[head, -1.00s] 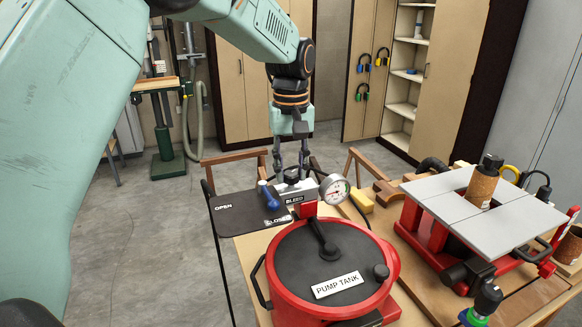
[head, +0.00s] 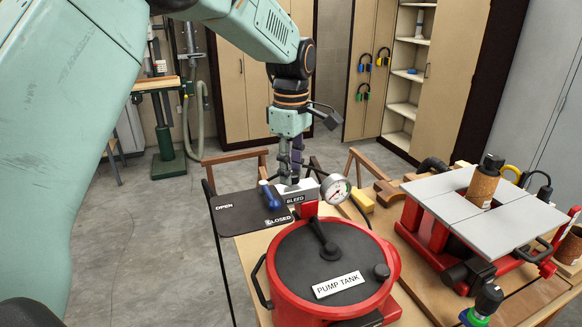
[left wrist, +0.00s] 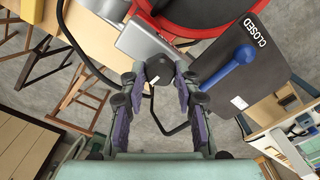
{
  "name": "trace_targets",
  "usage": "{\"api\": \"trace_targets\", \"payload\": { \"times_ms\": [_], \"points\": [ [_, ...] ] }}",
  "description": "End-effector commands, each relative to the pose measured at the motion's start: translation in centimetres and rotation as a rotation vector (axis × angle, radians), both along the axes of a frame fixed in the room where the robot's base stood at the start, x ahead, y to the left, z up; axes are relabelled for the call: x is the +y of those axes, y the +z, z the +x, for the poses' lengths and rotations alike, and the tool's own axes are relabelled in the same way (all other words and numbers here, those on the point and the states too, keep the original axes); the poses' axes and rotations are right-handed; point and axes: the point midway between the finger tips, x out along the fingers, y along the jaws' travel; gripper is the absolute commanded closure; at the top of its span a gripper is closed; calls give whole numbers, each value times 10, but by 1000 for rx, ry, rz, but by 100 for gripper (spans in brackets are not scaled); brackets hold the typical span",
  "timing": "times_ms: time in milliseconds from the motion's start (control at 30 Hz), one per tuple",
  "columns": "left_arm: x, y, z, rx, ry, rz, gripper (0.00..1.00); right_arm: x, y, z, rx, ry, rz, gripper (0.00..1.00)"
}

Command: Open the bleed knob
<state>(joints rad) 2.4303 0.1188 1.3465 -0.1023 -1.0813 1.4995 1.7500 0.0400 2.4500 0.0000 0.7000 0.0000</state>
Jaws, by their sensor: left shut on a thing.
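The bleed knob is a black knob on a pale block (head: 312,186) behind the BLEED label (head: 295,199). In the left wrist view the black knob (left wrist: 160,69) sits between my fingertips. My left gripper (head: 290,181) points down over the block and is shut on the knob; in the left wrist view its two fingers (left wrist: 160,78) flank the knob. In the head view the fingers hide most of the knob. The red pump tank (head: 325,265) stands in front, with a pressure gauge (head: 335,189) right beside the block. My right gripper is not in view.
A blue-handled lever (head: 270,196) lies close left of my gripper on a dark plate (head: 240,213) marked OPEN and CLOSED. A red-framed machine with a grey top (head: 450,205) fills the table's right side. Open floor lies to the left.

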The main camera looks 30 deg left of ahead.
Motion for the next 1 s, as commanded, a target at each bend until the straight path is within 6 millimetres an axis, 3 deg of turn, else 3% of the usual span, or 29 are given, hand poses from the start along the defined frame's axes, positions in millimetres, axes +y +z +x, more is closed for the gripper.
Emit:
{"api": "trace_targets", "payload": {
  "times_ms": [300, 800, 833, 1000],
  "points": [
    [-1, -5, -4, 16, 100, -3, 100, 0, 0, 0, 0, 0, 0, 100],
    [-1, -5, -4, 16, 116, -3, 100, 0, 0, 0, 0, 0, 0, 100],
    [-1, -5, -4, 16, 116, -3, 67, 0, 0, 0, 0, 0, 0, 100],
    [-1, -3, -3, 11, 115, -2, 53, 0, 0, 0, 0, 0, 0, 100]
  ]
}}
